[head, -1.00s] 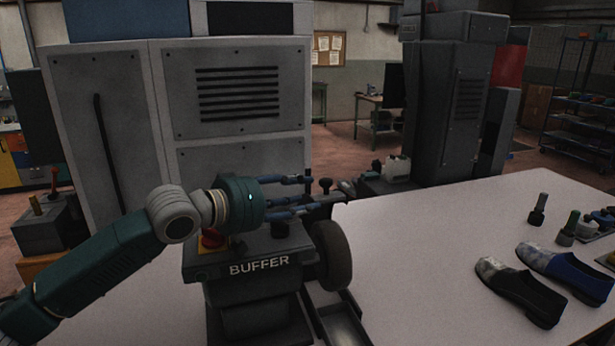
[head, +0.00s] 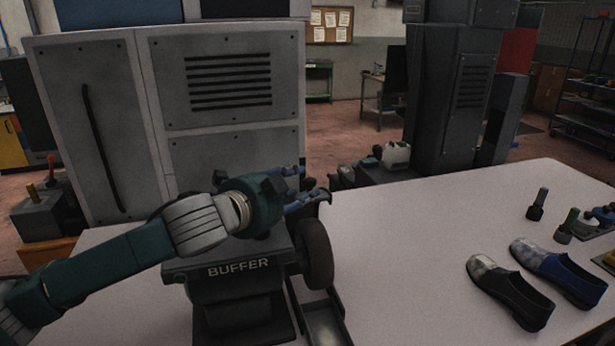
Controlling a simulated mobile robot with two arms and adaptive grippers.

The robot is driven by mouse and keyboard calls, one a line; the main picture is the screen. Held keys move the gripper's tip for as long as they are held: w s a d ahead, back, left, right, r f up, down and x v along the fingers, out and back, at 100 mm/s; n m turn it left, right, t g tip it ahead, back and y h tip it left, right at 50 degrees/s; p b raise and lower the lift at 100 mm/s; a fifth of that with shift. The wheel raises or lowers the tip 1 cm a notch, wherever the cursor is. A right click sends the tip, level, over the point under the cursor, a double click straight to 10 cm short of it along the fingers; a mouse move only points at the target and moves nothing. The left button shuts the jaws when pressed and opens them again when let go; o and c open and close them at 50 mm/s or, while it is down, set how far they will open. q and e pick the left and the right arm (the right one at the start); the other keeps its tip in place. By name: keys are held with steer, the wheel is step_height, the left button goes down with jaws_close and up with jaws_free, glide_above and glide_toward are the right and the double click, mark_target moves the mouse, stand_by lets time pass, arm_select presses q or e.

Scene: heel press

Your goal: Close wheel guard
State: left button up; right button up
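The buffer machine (head: 238,285) stands on the table with a dark wheel (head: 318,255) on its right side. The wheel's front and lower part are uncovered. My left gripper (head: 312,184) is above the buffer, by the top of the wheel. Its blue fingers point right and are spread apart, with nothing clearly held. The wheel guard cannot be made out clearly; the fingers and wrist cover the area above the wheel. Whether the fingers touch anything there cannot be told. My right gripper is not in view.
Two shoes, one black (head: 508,292) and one blue (head: 560,272), lie on the white table (head: 420,240) at the right. Small brushes or bottles (head: 537,205) stand behind them. A grey cabinet (head: 225,140) rises behind the buffer. The table's middle is clear.

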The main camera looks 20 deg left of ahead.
mark_target(305, 184)
arm_select(q)
steer(key=p+x, duration=0.1)
steer(key=x, duration=0.4)
steer(key=shift+s, duration=0.1)
steer(key=shift+c, duration=0.3)
jaws_close()
